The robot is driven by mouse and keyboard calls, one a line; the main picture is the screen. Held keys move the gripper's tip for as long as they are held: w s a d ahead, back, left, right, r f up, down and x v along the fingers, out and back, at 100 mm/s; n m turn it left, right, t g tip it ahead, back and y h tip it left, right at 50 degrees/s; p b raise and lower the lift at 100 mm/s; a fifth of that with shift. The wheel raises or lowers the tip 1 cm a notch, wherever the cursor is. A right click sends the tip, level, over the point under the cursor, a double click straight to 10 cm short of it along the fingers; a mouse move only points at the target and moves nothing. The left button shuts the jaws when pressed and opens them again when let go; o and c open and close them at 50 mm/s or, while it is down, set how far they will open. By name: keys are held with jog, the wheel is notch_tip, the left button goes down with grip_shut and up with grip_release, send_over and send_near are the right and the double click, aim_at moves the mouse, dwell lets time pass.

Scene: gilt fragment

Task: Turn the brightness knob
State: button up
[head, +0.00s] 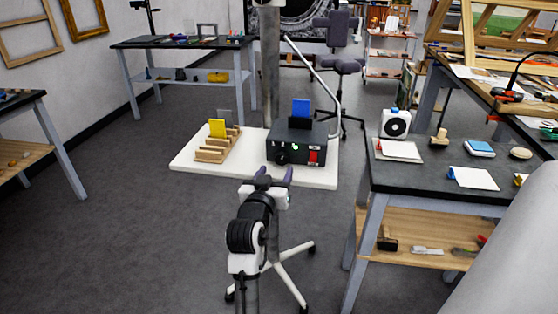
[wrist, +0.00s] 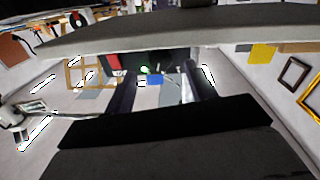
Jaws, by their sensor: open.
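A black box (head: 312,140) stands on a white tabletop (head: 200,167). A dark round knob (head: 280,158) is on the left of its front face, with a small green-white light beside it and a red switch (head: 314,157) at the right. My gripper (head: 274,177) is open, its two purple fingers just below and in front of the knob in the head view. Whether they touch the box cannot be told. In the wrist view, which looks upside down, the red switch (wrist: 112,65) and green light (wrist: 145,70) show beyond my spread fingers; the knob is not clear in the dark there.
A blue card (head: 301,108) stands upright on the box. A wooden rack (head: 213,151) with a yellow card (head: 217,128) stands left of it. A dark workbench (head: 430,182) with several items is at the right. Floor at the left is clear.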

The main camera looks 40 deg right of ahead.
aim_at(281, 161)
jog(key=x, duration=0.4)
jog(key=shift+w+d+p, duration=0.3)
jog(key=shift+p, duration=0.05)
jog(key=c, duration=1)
